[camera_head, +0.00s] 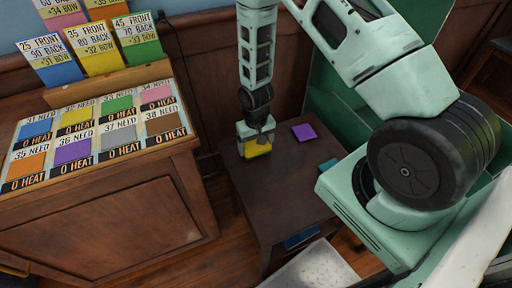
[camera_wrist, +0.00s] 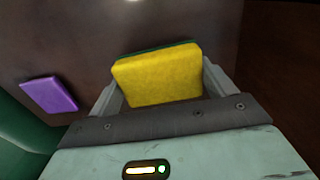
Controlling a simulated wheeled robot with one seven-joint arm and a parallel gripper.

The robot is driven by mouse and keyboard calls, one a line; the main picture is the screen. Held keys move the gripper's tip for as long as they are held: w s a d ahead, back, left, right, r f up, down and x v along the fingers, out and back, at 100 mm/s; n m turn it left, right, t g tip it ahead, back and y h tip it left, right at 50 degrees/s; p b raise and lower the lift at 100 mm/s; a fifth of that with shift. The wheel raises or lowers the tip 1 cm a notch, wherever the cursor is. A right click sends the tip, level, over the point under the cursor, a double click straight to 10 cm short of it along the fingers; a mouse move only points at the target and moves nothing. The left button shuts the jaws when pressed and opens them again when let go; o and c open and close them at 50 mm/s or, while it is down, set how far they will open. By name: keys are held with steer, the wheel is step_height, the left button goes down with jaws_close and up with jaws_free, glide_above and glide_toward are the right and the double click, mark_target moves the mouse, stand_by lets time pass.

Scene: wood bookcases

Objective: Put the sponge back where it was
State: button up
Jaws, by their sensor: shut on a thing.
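A yellow sponge with a green backing (camera_wrist: 158,78) is between the two fingers of my gripper (camera_wrist: 165,88) in the wrist view. The gripper is shut on it. In the head view the sponge (camera_head: 257,148) shows below my gripper (camera_head: 257,135), over the left part of a small dark table (camera_head: 285,187). I cannot tell whether the sponge touches the tabletop.
A purple block (camera_head: 303,132) lies on the small table, right of the sponge; it also shows in the wrist view (camera_wrist: 49,95). A teal piece (camera_head: 327,165) lies near the table's right edge. A wooden cabinet (camera_head: 110,225) with coloured cards stands at the left.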

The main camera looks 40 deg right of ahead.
steer(key=shift+f, duration=0.9)
